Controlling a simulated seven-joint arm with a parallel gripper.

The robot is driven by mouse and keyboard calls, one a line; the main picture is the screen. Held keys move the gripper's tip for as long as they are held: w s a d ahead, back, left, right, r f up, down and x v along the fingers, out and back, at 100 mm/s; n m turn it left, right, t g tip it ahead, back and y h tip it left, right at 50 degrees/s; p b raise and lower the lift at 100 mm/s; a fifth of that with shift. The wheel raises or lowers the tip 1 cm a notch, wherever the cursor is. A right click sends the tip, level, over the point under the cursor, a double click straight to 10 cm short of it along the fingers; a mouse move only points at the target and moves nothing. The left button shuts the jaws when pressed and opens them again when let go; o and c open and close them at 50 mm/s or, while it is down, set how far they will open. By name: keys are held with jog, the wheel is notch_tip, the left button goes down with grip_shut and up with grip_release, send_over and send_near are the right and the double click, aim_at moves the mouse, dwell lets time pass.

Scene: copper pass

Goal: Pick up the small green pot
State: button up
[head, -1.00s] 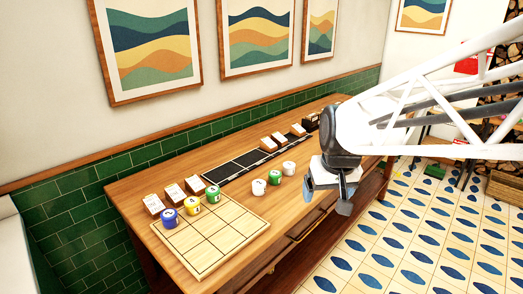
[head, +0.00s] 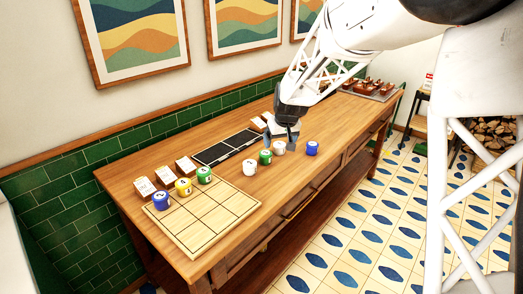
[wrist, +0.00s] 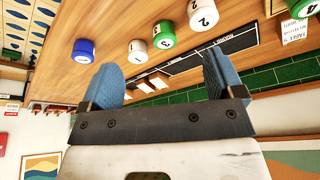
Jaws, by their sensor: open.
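A small green pot (head: 265,157) stands on the table in a loose row between two white pots, and also shows in the wrist view (wrist: 165,36). A second green pot (head: 204,175) stands on the light wooden board's back edge, and a green pot (wrist: 305,6) is cut off at the wrist view's upper right. My gripper (head: 281,140) is open, over the table by the loose row, just above and behind the green pot in the head view. Nothing is between the fingers (wrist: 160,78), and the pot appears beyond them.
White pots (head: 250,168) and (head: 278,147) flank the green pot closely; a blue pot (head: 312,149) stands to the right. Blue (head: 161,200) and yellow (head: 183,187) pots are on the board (head: 210,222). A black strip (head: 222,149) and card boxes (head: 164,170) lie behind. The table's front is clear.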

send_over(266, 153)
jog(key=s, duration=0.2)
jog(key=shift+n, duration=0.4)
jog(key=f, duration=0.9)
jog(key=shift+d+f, duration=0.1)
jog(key=shift+d, duration=0.3)
jog(key=shift+f, duration=0.1)
jog(key=shift+x, duration=1.2)
jog(key=shift+w, duration=0.1)
jog(key=shift+x, duration=2.55)
jog(key=shift+w+a, duration=0.1)
jog(key=shift+a, duration=0.05)
jog(key=c, duration=1.1)
